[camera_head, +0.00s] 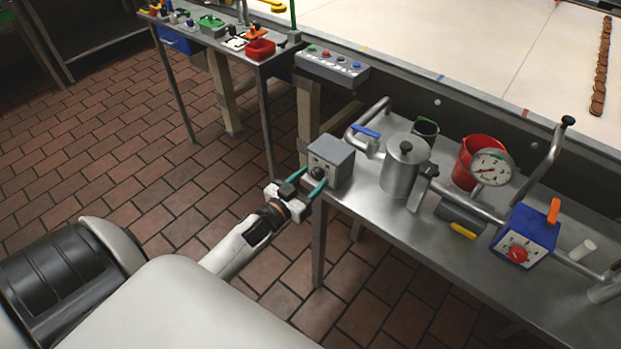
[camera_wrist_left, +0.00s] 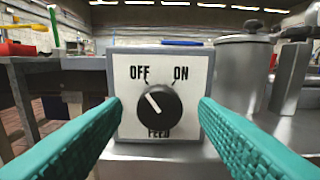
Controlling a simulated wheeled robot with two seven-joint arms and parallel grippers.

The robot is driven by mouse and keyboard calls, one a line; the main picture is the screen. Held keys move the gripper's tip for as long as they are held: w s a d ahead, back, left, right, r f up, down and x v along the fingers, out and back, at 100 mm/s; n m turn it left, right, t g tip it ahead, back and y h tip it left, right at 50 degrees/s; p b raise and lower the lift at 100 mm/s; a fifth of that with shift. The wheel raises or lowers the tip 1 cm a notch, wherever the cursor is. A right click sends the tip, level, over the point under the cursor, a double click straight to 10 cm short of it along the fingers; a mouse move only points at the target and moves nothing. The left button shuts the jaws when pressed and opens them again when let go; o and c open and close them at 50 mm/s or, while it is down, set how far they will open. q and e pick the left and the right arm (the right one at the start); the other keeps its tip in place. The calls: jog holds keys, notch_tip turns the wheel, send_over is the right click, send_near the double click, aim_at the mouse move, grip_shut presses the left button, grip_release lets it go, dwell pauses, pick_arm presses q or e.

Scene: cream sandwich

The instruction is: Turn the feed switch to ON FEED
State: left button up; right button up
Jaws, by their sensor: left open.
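The feed switch is a black round knob (camera_wrist_left: 158,104) on a white plate of a grey box (camera_head: 332,160), at the left end of the metal table (camera_head: 362,201). In the left wrist view the plate reads OFF at upper left, ON at upper right and FEED below. The knob's white line points to the upper left, toward OFF. My left gripper (camera_head: 303,187) is open, with its teal fingers on either side of the knob and pointing at the plate. I cannot tell whether the fingertips touch the box. My right gripper is not in view.
Right of the box stand a steel lidded pot (camera_head: 402,170), a red jug (camera_head: 475,160), a dial gauge (camera_head: 492,167) and a blue box with a red knob (camera_head: 524,238). A pipe with a blue lever (camera_head: 366,131) runs behind the box. Tiled floor lies open at left.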

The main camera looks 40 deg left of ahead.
pick_arm(q)
jog(key=shift+w, duration=0.2)
jog(key=c, duration=1)
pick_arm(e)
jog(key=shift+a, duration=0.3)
